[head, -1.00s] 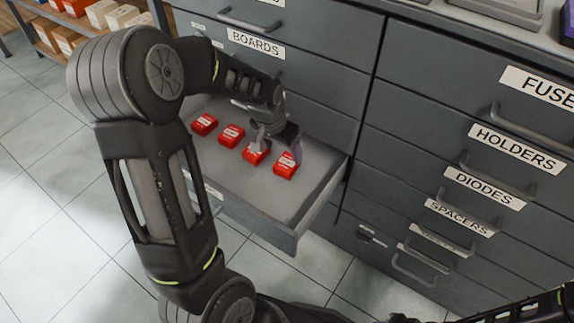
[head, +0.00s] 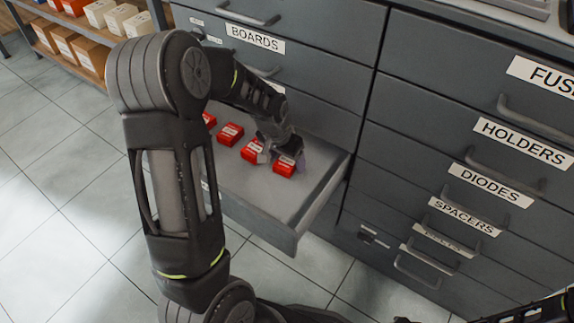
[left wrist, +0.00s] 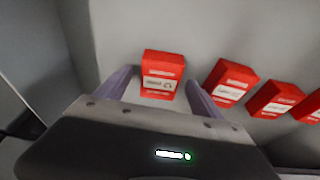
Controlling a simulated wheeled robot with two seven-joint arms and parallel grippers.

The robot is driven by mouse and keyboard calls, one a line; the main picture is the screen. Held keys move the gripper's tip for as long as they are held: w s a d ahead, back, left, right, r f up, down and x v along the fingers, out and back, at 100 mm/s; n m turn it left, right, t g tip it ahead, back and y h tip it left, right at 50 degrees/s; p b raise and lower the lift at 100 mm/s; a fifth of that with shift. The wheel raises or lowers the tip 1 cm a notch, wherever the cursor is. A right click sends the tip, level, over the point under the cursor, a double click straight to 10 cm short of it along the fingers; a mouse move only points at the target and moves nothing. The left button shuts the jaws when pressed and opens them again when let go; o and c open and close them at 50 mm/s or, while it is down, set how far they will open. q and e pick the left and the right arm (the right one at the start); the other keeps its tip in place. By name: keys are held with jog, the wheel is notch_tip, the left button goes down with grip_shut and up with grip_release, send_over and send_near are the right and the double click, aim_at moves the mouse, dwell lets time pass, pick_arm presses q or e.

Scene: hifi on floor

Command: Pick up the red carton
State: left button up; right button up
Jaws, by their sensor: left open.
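Several red cartons with white labels stand in a row in an open grey drawer (head: 262,205). The red carton at the right end of the row (head: 284,167) is closest to my left gripper (head: 281,157). In the left wrist view this carton (left wrist: 162,74) stands between the two purple fingers of my left gripper (left wrist: 162,90), which is open, with a gap on each side. The other red cartons (head: 252,151) (head: 230,134) lie to its left in the head view and to its right in the left wrist view. My right gripper does not show clearly.
Closed grey drawers with labels and handles (head: 510,142) rise to the right of the open drawer. A shelf (head: 80,58) with boxes stands at the back left. The drawer floor in front of the cartons is bare.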

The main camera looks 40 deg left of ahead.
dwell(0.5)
pick_arm(q)
jog(key=c, duration=1.6)
jog(key=shift+r, duration=0.1)
